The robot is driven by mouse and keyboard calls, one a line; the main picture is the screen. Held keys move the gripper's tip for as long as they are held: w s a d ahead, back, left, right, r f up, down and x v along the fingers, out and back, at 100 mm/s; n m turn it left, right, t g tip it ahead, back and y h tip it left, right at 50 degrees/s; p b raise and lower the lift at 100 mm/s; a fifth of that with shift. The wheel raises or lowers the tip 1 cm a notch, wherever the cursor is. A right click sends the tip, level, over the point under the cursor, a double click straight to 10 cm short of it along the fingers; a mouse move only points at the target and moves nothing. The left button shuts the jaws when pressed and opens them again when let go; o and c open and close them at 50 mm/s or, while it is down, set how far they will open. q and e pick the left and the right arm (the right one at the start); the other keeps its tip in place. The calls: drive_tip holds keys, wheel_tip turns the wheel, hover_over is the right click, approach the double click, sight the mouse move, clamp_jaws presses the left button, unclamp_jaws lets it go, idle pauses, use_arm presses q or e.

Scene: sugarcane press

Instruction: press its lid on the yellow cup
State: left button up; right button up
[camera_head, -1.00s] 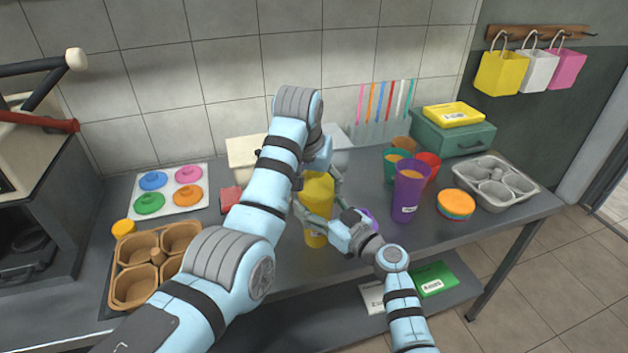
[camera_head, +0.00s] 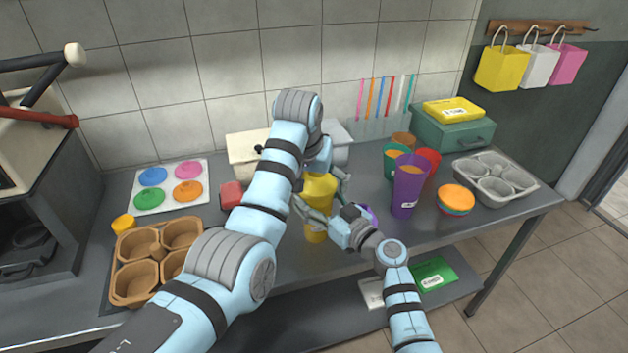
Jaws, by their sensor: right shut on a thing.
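The yellow cup (camera_head: 316,234) is upright at the middle of the table, partly covered by my grippers. My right gripper (camera_head: 318,212) comes in from the lower right with its fingers on both sides of the cup, shut on it. My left gripper (camera_head: 319,163) is directly above the cup, pointing down. Its fingers are mostly hidden by its own arm, so I cannot tell its opening. Yellow (camera_head: 320,187) shows just under it; I cannot tell whether a lid is part of this.
A white tray (camera_head: 172,205) holds blue, pink, green and orange lids. A brown cup holder (camera_head: 131,245) and a small yellow round item (camera_head: 123,224) are at left.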

drive_tip(key=shift+f, duration=0.1)
use_arm(q)
wheel_tip(320, 180, up, 10)
drive_tip(key=shift+r, duration=0.1)
use_arm(e)
drive_tip(key=o, duration=1.8)
drive_tip(key=v, duration=1.2)
